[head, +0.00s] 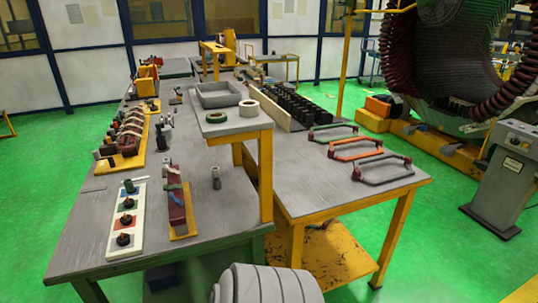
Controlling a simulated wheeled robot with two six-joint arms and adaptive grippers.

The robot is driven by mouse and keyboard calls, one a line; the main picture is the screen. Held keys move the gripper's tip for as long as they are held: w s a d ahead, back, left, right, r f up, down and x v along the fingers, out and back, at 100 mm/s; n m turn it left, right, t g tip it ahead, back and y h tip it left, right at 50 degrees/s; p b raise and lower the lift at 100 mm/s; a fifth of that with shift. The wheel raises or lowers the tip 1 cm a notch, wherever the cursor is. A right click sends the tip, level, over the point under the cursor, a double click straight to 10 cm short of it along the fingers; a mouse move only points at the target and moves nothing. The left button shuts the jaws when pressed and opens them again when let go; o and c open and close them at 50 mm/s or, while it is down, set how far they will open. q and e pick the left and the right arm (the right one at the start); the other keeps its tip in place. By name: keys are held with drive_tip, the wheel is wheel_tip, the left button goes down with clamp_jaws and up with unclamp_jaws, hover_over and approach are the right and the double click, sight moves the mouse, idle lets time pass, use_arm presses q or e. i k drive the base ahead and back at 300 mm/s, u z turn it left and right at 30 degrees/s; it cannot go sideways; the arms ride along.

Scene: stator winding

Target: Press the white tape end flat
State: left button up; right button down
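A dark red bar (177,208) stands on a yellow base (190,232) at the front of the left table. Pale bands are wrapped over the bar near its upper part, and a bluish strip crosses it lower down. I cannot tell which of these, if any, is the white tape end. A white tape roll (249,108) lies on the small raised grey shelf, with a dark green ring (216,117) beside it. Neither of my grippers shows in the head view.
A white board with coloured pads and dark knobs (126,222) lies left of the bar. A small grey cylinder (216,178) stands to its right. The right table holds several looped handles (357,149) and a rack of black cups (300,108). The left table's front right is clear.

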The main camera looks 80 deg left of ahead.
sight(167, 168)
drive_tip(key=u, duration=3.45)
drive_tip(key=i, duration=0.55)
